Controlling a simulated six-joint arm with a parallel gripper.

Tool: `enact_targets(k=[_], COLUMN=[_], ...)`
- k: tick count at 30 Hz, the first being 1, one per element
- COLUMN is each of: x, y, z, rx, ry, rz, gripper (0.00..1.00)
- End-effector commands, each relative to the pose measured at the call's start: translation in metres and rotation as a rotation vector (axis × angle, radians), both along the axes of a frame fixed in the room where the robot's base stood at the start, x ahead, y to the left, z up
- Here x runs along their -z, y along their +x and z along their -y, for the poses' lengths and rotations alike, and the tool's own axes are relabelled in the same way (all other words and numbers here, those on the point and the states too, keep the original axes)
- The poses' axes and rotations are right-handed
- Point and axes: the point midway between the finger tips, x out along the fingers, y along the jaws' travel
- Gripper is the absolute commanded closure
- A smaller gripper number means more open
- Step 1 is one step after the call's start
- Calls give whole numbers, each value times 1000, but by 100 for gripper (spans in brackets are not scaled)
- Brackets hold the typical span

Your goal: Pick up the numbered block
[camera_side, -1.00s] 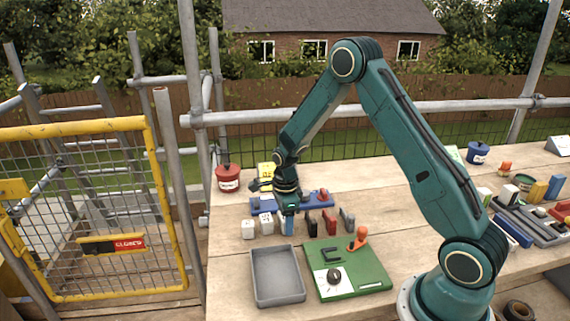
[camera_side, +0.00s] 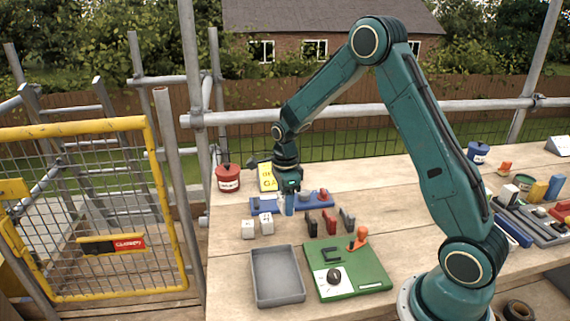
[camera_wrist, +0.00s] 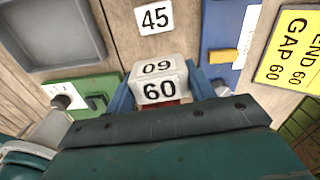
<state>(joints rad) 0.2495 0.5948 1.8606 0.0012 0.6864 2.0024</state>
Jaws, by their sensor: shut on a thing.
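In the wrist view a white block marked 60 (camera_wrist: 158,88) sits between the two blue fingers of my gripper (camera_wrist: 160,95), which is shut on it. Another white block, marked 45 (camera_wrist: 155,18), is apart from the gripper in the wrist view. Two white blocks stand on the table left of the gripper in the side view, one nearer (camera_side: 248,229) and one beside it (camera_side: 266,223).
A grey tray (camera_side: 278,298) and a green board (camera_side: 372,271) with a knob and orange piece lie in front. Black, red and grey pieces (camera_side: 329,221) stand to the right. A red pot (camera_side: 228,178) and yellow sign (camera_side: 267,178) are behind.

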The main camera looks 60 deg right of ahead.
Motion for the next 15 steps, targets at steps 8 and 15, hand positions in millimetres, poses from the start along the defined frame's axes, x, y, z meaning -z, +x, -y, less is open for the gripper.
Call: enact_targets(k=[8, 15], x=[-64, -107], y=[1, 0], z=[0, 0], rx=[0, 1], ry=[-1, 0], rz=[7, 5], gripper=[69, 69])
